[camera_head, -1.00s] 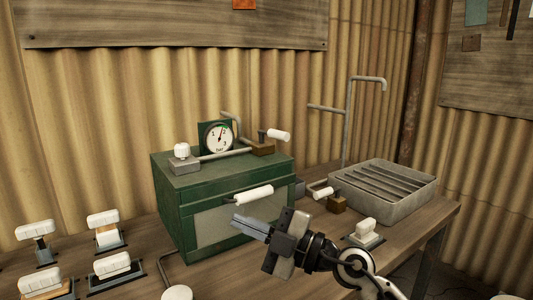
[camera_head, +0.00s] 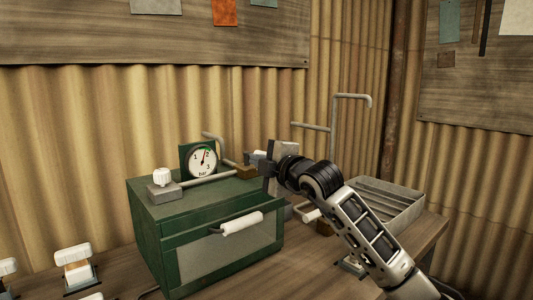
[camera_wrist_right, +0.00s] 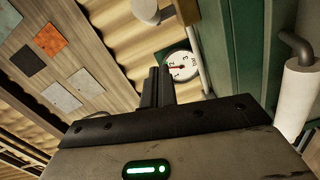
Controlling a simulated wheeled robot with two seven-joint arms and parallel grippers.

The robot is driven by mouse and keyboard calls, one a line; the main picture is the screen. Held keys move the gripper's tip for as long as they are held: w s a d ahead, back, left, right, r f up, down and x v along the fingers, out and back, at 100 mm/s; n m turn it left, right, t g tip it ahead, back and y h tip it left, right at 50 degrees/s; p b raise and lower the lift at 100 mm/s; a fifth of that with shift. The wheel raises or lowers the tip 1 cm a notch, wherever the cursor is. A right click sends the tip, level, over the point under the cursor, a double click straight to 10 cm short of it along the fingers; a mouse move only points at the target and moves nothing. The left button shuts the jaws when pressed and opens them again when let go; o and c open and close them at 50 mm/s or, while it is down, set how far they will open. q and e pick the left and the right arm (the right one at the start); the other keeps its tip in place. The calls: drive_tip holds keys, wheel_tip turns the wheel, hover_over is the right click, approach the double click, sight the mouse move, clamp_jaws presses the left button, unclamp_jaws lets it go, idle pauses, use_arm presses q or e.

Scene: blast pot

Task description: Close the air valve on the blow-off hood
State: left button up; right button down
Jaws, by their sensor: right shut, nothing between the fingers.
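The green cabinet (camera_head: 150,215) carries a round gauge (camera_head: 203,160). At the right end of the pipe on its top is a brown valve block (camera_head: 244,172); its white lever is mostly hidden behind my gripper. A second brown valve block with a white lever (camera_head: 312,215) stands beside the grated tray, partly covered by my arm. I cannot tell which valve belongs to the hood. My right gripper (camera_head: 262,163) is shut and empty, above the cabinet's right end by the first valve; contact is unclear. Its closed fingers show in the wrist view (camera_wrist_right: 157,87). The left gripper is out of view.
A white knob (camera_head: 162,176) sits on a grey block at the cabinet's left. The door has a white handle (camera_head: 241,223). A grey grated tray (camera_head: 410,215) and a bent upright pipe (camera_head: 334,125) stand at the right.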

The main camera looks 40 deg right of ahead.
drive_tip(key=w+d, duration=0.1)
drive_tip(key=d, duration=0.1)
drive_tip(key=w+d+f+p, duration=0.1)
drive_tip(key=shift+w+d, duration=0.15)
drive_tip(key=shift+d, duration=0.2)
drive_tip(key=shift+d, duration=0.1)
drive_tip(key=shift+d+n+y, duration=0.2)
drive_tip(key=shift+n+y, duration=0.1)
drive_tip(key=shift+y, duration=0.1)
